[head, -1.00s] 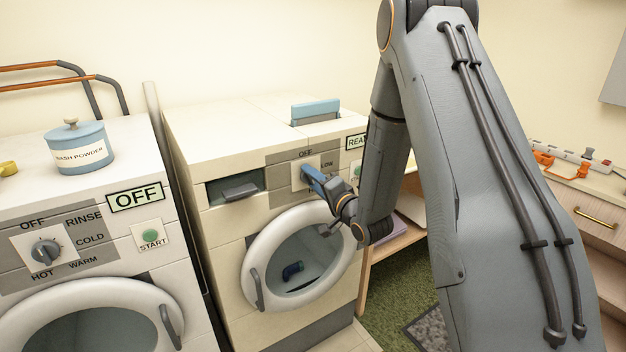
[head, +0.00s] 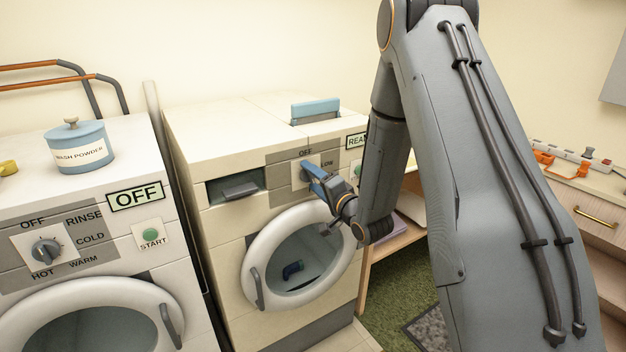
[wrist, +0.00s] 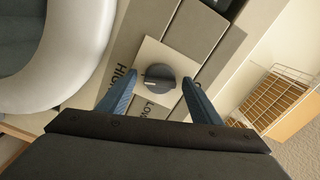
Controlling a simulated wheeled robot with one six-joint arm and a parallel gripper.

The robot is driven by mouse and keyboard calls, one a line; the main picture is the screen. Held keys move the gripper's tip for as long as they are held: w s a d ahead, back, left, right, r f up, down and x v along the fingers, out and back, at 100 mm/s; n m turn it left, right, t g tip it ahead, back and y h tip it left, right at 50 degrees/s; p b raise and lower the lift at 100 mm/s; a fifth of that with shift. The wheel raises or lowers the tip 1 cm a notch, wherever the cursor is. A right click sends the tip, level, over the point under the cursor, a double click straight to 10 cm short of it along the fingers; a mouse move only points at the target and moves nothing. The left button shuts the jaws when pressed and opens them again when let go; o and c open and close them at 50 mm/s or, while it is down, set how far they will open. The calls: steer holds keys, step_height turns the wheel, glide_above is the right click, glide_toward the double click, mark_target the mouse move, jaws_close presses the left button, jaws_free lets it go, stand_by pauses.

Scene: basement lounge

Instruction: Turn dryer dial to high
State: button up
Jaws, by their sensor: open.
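The dryer dial (wrist: 160,77) is a round grey knob on a pale square plate, and a pale mark shows on its left half, on the side of the HIGH label, in the wrist view. The LOW label is below it there. The dial (head: 304,174) is partly hidden by my gripper in the head view. My gripper (wrist: 159,97) is open, its blue fingers on either side of the dial with gaps visible. It also shows in the head view (head: 314,174), in front of the dryer panel. The dryer (head: 225,235) is cream, with OFF above the dial and LOW to its right.
The dryer's round door (head: 252,245) is below the dial, with a blue item behind it. A washer (head: 110,240) with its own dial and an OFF display stands at left. A wooden shelf (head: 395,240) is right of the dryer.

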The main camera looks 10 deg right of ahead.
steer(key=b+v, duration=0.1)
steer(key=v, duration=0.6)
steer(key=shift+s+b, duration=0.35)
steer(key=shift+b, duration=0.05)
steer(key=shift+d, duration=0.1)
